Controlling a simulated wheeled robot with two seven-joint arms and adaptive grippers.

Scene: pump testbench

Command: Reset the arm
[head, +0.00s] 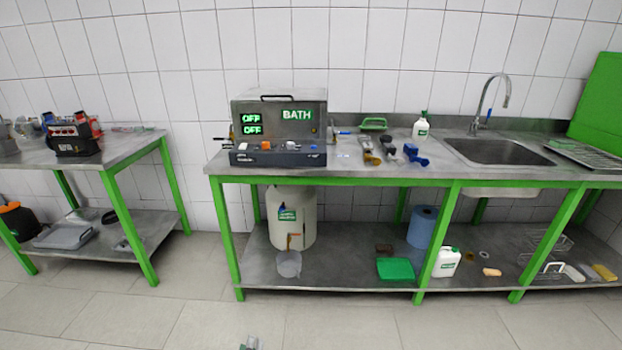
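A small grey and greenish piece at the bottom edge, left of the middle, looks like the tip of my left gripper (249,343). It is over the floor in front of the workbench, apart from everything on it. Most of it is cut off, so its fingers cannot be made out. My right gripper is not in view. The grey bath unit (279,122) stands on the workbench and reads BATH, with two green OFF displays. A low control box (278,153) with coloured knobs sits in front of it.
The green-framed workbench (480,181) has a sink (497,152) and tap at right. A white bottle (421,127) and tools lie between. The lower shelf holds a white tank (292,216) and a blue roll (422,227). A second table (130,150) stands left. The front floor is clear.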

